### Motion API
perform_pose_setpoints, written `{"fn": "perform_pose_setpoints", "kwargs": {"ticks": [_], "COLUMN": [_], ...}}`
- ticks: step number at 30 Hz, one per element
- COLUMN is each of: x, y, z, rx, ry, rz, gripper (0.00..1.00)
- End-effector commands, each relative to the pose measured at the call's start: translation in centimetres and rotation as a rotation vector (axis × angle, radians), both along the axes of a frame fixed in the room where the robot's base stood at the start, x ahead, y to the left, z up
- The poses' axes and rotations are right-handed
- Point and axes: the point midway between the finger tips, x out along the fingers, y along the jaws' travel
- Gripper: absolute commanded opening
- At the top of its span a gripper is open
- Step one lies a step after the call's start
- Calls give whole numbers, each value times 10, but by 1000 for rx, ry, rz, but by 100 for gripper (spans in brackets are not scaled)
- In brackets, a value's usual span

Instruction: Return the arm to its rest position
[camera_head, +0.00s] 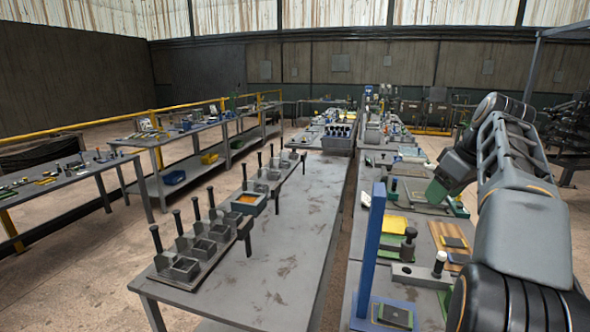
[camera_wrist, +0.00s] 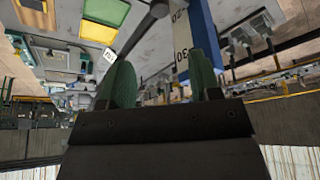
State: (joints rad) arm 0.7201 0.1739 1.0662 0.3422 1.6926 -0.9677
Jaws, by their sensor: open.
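My gripper (camera_head: 446,197) is at the end of my arm, which rises along the right side of the head view and bends down over the right-hand bench. In the wrist view its two green fingers (camera_wrist: 160,82) stand apart with nothing between them. The gripper is open and empty. In the head view the fingertips are small and partly merge with the bench items behind them, so I cannot tell their exact height above the bench.
A blue upright post (camera_head: 369,255) stands on the right bench (camera_head: 345,300), left of my arm.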

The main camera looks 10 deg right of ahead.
Motion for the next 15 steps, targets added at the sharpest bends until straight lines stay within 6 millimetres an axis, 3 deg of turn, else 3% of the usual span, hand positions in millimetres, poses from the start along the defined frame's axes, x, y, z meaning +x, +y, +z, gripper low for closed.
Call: {"fn": "perform_pose_setpoints", "kwargs": {"ticks": [4, 8, 11, 15], "x": [8, 10, 7, -6], "y": [-9, -20, -2, 47], "z": [-5, -53, -87, -134], "rx": [15, 61, 74, 69], "ry": [-17, 33, 61, 88], "rz": [-146, -385, -515, -622], "gripper": [58, 58, 58, 58]}}
